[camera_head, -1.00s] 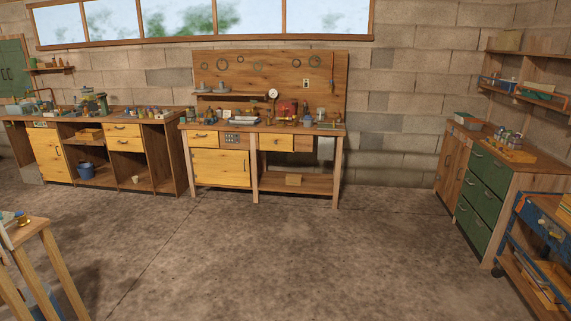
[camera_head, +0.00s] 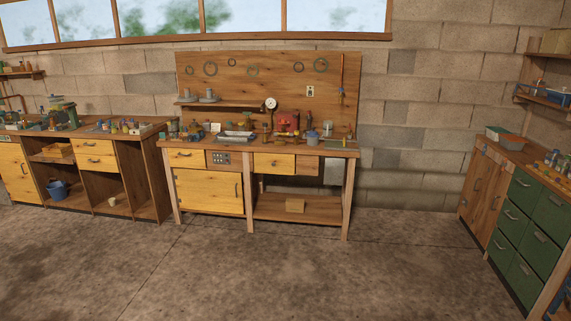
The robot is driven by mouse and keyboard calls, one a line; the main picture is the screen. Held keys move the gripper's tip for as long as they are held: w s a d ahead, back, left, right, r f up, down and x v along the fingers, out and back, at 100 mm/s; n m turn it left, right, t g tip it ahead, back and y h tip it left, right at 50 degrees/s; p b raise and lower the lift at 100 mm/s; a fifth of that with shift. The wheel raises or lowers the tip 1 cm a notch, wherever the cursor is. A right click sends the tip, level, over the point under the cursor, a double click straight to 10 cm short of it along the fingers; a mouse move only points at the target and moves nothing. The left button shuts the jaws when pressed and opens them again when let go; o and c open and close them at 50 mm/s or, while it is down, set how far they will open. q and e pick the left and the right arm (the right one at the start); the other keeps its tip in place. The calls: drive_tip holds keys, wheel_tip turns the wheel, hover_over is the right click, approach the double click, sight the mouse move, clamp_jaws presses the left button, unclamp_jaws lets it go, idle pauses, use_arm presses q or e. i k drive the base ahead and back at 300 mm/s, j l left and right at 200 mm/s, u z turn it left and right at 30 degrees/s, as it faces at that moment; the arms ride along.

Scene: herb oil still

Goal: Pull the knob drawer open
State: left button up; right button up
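The middle workbench (camera_head: 247,236) stands against the wall, with a light wooden left drawer (camera_head: 180,163) and a light wooden right drawer (camera_head: 285,169) under its top. Both look shut. Each front has a small dark pull, too small to tell a knob from a handle. The left bench has more light wooden drawers, one of them an upper drawer (camera_head: 106,148) with a dark bar handle. A green drawer cabinet (camera_head: 517,225) stands at the right, its drawers shut. Neither of my grippers is in view.
Bare concrete floor (camera_head: 260,280) lies open in front of the benches. Small items crowd the bench tops.

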sight(268, 163)
drive_tip(key=i, duration=3.3)
drive_tip(key=i+z, duration=0.1)
drive_tip(key=i, duration=0.6)
drive_tip(key=i+j+z, duration=0.1)
drive_tip(key=i, duration=0.55)
